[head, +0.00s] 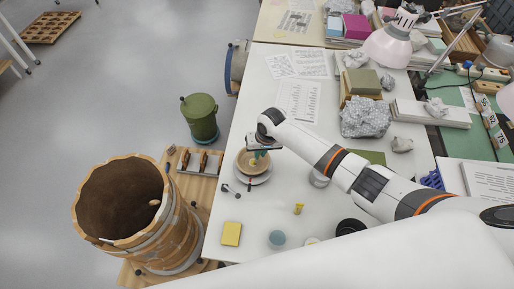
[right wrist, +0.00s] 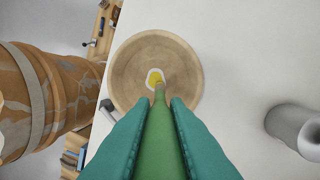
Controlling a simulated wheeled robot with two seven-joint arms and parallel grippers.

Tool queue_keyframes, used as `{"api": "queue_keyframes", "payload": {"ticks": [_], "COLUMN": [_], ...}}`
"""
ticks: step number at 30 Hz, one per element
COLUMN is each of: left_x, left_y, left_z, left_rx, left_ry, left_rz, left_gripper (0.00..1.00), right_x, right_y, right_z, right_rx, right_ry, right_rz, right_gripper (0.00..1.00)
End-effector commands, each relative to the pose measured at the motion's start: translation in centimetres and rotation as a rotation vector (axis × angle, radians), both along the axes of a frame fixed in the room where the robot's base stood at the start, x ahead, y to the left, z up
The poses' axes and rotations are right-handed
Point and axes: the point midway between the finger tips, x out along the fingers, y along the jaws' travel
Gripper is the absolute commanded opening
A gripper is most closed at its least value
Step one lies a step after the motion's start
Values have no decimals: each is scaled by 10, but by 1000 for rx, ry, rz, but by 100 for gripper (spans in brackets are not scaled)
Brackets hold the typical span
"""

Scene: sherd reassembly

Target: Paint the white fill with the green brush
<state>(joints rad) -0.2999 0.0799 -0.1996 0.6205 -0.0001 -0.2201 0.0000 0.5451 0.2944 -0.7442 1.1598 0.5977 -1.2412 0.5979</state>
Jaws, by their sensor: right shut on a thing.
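A tan round bowl (right wrist: 187,60) fills the middle of the right wrist view. It also shows in the head view (head: 243,166), on a pale round stand on the white table. The white fill (right wrist: 149,73) shows as a pale rim around a yellow patch (right wrist: 154,79) near the bowl's middle. My right gripper (right wrist: 160,103), with teal fingers, is shut on the green brush (right wrist: 160,140). The brush points at the patch, and its tip overlaps the patch's lower edge; I cannot tell whether it touches. In the head view my right gripper (head: 258,154) is over the bowl. My left gripper is not in view.
A large patched vessel (head: 175,235) stands left of the table (head: 255,215), near a green lidded bin (head: 202,118). A yellow block (head: 231,233), a small yellow cup (head: 298,209) and a blue-grey pot (head: 277,239) stand near the front. A grey cylinder (right wrist: 298,130) is to the right.

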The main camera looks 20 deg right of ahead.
Motion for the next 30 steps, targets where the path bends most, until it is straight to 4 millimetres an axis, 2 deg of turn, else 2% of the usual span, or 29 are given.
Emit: {"api": "queue_keyframes", "payload": {"ticks": [17, 30], "left_x": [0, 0], "left_y": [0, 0], "left_z": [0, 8], "left_rx": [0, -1], "left_ry": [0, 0], "left_rz": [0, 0], "left_gripper": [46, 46], "right_x": [3, 3], "right_y": [17, 0], "right_z": [-1, 1], "right_rx": [0, 0], "right_ry": [0, 0], "right_rz": [0, -1], "right_gripper": [0, 0]}}
